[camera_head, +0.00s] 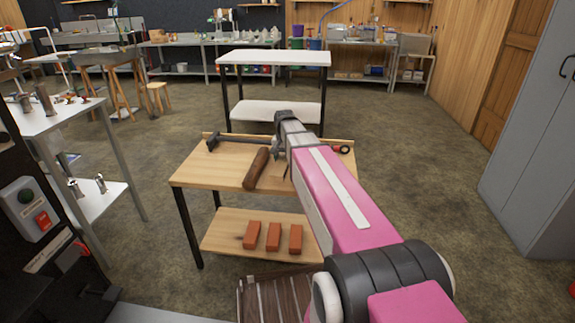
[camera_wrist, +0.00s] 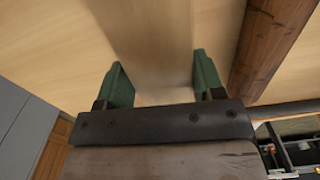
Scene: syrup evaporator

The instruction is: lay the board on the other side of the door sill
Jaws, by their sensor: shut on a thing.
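My gripper (camera_wrist: 160,85) shows in the wrist view as two green fingers set apart on a dark crossbar. It is shut on a pale tan board (camera_wrist: 150,45), which runs between the fingers away toward the top of the picture. The board is blurred and close in tone to the tabletop behind it. In the head view, my pink arm reaches over a wooden worktable and hides most of my gripper and the board. I cannot pick out a door sill in either view.
On the worktable (camera_head: 205,168) lie a brown log (camera_head: 257,167), left of my gripper, and a dark long tool (camera_head: 235,140). Several red bricks (camera_head: 273,236) lie on its lower shelf. A white table (camera_head: 270,58) stands behind. Grey lockers (camera_head: 530,130) stand right; the floor between is clear.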

